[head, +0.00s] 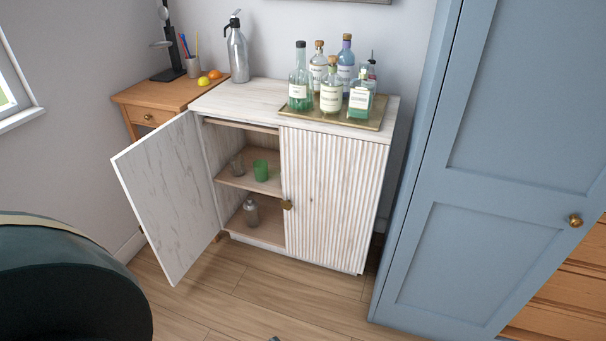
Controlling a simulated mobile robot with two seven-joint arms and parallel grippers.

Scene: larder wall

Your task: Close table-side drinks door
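The white drinks cabinet (335,190) stands against the wall. Its left door (165,195), on the side of the small wooden table (165,98), stands wide open and swung out toward me, showing its marbled inner face. The right door (330,205), ribbed with a brass knob (287,205), is shut. Inside the open half are shelves with a green cup (261,170), a clear glass (237,165) and a metal shaker (251,213). The left door's outer face and any knob on it are hidden.
A dark green rounded object (70,290) fills the lower left, near the open door. Several bottles stand on a brass tray (375,121) on top, with a siphon (238,52) at the back left. A tall blue cupboard (480,160) stands right. Floor (260,300) in front is clear.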

